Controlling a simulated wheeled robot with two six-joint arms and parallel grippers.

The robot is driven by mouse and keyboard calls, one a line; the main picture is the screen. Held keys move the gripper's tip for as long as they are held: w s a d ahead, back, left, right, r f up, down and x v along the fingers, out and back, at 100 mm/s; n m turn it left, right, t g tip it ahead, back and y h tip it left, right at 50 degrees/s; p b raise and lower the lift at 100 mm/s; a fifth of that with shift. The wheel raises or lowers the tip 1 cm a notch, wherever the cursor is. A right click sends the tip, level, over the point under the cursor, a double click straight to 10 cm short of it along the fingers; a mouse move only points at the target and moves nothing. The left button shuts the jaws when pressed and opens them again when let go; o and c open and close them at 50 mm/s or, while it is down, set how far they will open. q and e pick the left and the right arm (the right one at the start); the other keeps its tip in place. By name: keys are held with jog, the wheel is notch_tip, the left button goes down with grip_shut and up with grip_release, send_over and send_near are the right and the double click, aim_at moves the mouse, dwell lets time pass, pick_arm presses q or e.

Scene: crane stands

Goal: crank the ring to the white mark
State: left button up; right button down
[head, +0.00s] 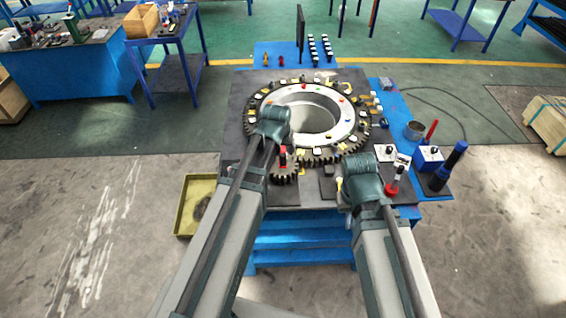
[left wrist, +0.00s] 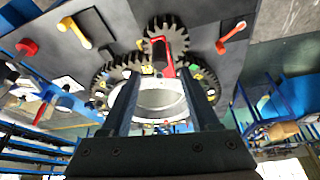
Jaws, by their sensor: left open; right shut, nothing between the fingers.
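The large toothed ring (head: 252,133) lies flat on the dark plate, around a pale inner ring (head: 343,118) with coloured dots. Small white and yellow pieces sit on its rim; I cannot tell which is the white mark. A small gear (head: 284,178) beside the ring's near edge carries the red crank handle (head: 283,158). My left gripper (head: 273,124) is over this area, its fingers hidden in the head view. In the left wrist view my left gripper (left wrist: 161,76) is open, with the red handle (left wrist: 163,57) showing in the gap. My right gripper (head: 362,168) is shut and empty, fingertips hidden.
A thin black panel (head: 300,28) rises behind. A yellow tray (head: 187,212) is at the left.

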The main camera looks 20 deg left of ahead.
aim_at(283, 155)
pick_arm(q)
jog(key=b+x, duration=0.5)
jog(key=x, duration=0.2)
jog(key=shift+r, duration=0.1)
grip_shut()
dwell(1.2)
